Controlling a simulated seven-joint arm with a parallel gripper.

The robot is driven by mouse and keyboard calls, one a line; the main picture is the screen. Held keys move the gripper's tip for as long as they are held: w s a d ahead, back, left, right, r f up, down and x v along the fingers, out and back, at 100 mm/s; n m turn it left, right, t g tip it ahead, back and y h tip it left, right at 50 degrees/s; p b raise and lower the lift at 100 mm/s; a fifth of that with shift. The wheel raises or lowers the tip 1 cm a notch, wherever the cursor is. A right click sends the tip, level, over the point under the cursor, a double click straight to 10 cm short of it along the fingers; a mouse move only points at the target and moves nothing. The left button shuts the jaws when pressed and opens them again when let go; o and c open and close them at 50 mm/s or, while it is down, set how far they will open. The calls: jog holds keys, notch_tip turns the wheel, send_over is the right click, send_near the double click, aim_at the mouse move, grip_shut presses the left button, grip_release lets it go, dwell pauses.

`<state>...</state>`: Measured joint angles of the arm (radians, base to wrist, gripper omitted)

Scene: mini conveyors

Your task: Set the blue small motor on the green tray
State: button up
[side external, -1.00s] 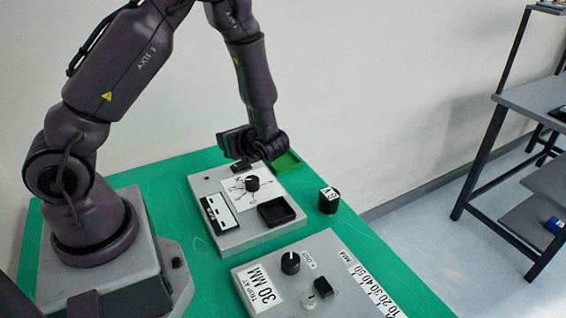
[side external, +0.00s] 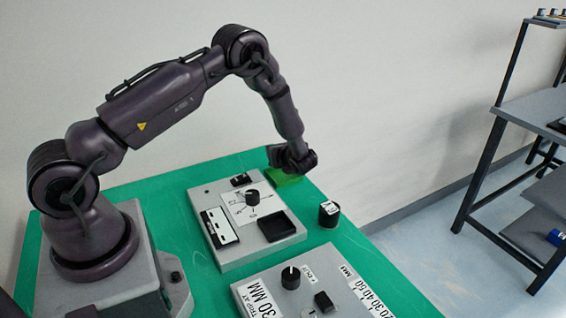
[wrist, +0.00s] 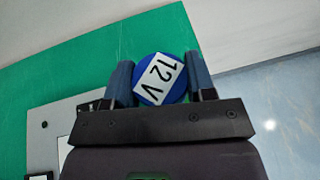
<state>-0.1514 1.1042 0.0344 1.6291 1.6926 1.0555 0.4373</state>
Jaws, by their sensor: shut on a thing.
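The blue small motor (wrist: 160,78) shows in the wrist view as a round blue end with a white "12 V" label. It sits between the two fingers of my gripper (wrist: 160,82), which is shut on it. In the side external view my gripper (side external: 285,160) is at the green tray (side external: 287,181), at the far end of the table. The motor is hidden there behind my wrist. The tray is partly covered, and I cannot tell whether the motor touches it.
A second grey panel (side external: 312,272) is in front. The green table (side external: 150,180) is clear at the back left.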

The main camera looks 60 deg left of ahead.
jog(key=shift+w+a+f, duration=0.25)
jog(key=shift+w+f, duration=0.2)
jog(key=shift+f, duration=0.05)
jog(key=shift+w+f, duration=0.15)
jog(key=shift+f, duration=1.55)
jog(key=o, duration=1.1)
jog(key=shift+f, duration=0.15)
jog(key=shift+c, duration=0.2)
